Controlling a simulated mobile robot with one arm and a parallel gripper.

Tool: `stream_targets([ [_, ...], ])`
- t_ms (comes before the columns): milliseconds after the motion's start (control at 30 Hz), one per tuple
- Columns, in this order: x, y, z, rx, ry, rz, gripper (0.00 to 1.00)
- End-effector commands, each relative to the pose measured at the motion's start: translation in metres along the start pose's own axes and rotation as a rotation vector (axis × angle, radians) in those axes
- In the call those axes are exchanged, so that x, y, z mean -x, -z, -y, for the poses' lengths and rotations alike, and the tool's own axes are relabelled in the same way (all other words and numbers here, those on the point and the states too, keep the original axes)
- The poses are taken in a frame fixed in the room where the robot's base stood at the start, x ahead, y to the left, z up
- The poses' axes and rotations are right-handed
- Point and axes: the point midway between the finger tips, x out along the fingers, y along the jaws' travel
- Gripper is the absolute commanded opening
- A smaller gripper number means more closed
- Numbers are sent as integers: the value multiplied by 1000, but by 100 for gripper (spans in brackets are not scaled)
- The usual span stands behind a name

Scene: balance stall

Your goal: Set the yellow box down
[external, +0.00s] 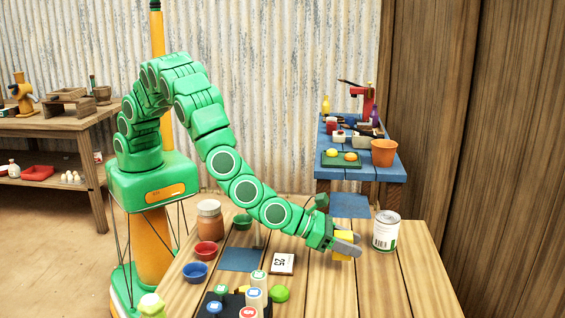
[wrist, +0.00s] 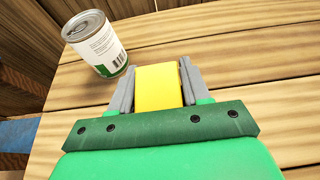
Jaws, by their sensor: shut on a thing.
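The yellow box (wrist: 158,88) is held between the two grey fingers of my gripper (wrist: 160,84) in the wrist view. In the external view the yellow box (external: 342,244) shows partly between the fingers of my gripper (external: 346,246), low over the right part of the wooden table (external: 375,285). I cannot tell whether its underside touches the table. The lower part of the box is hidden by my gripper.
A white and green can (external: 385,231) stands upright just right of my gripper, apart from it. A card marked 25 (external: 283,263), a blue mat (external: 240,259), bowls (external: 206,252) and several weights (external: 256,290) lie to the left. The table's front right is clear.

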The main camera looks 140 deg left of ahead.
Motion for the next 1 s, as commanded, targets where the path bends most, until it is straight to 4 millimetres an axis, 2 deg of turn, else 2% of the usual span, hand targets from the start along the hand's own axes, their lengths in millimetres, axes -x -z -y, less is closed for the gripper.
stream_targets([
  [267,-12,28,1,-2,-1,-1,15],
  [700,-14,32,0,-1,0,1,15],
  [733,-14,31,1,-1,0,1,51],
  [867,-14,31,0,0,0,1,71],
  [1000,-14,31,0,0,-1,0,72],
])
